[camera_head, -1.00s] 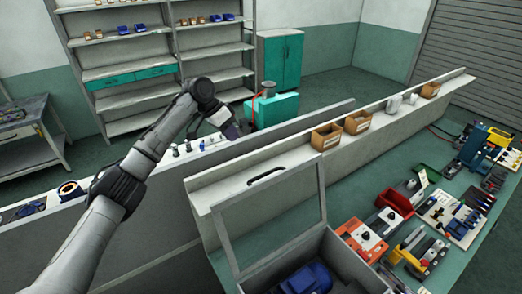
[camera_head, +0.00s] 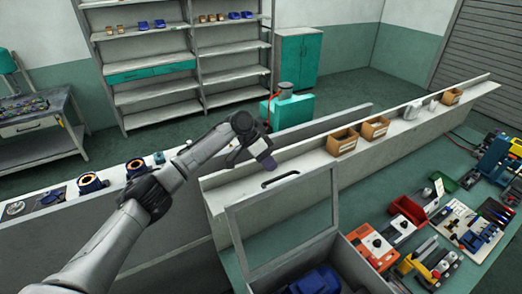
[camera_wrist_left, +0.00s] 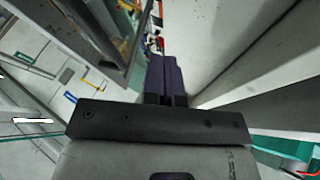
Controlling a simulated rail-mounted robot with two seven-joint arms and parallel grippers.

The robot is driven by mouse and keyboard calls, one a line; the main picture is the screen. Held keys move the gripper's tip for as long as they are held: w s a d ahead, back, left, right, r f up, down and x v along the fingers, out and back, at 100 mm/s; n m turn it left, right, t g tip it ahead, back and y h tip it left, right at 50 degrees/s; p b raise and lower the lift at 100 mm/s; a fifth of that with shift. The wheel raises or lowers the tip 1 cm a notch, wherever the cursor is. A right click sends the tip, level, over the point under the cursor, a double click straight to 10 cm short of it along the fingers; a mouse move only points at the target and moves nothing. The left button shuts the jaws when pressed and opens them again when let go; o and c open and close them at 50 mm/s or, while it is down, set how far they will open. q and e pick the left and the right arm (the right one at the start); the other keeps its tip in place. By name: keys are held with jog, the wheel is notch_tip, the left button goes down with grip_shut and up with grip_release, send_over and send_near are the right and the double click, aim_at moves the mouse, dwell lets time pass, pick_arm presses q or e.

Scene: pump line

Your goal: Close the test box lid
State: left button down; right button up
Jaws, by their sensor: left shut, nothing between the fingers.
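The test box lid (camera_head: 285,222) stands open and upright, a grey frame around a clear window, with a black handle (camera_head: 281,179) on its top edge. The open test box (camera_head: 366,280) is at the bottom of the head view with a blue pump (camera_head: 318,281) inside. My left gripper (camera_head: 267,163) is just behind and above the handle, near the lid's top edge; I cannot tell whether it touches. Its dark fingers (camera_wrist_left: 166,78) are together and empty in the left wrist view. My right gripper is not in view.
A raised ledge (camera_head: 300,158) runs behind the lid, bearing several small wooden bins (camera_head: 342,141). Right of the box, the green bench holds an orange-topped unit (camera_head: 376,247), a red bin (camera_head: 407,211) and tools. Shelves (camera_head: 152,69) stand far back.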

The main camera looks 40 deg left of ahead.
pick_arm(q)
jog(key=shift+s+d+r+p, duration=0.2)
jog(key=shift+s+d+p, duration=0.1)
jog(key=shift+d, duration=0.5)
jog(key=shift+s+d+r+p, duration=0.2)
jog(key=shift+s+d, duration=0.1)
jog(key=shift+d, duration=0.5)
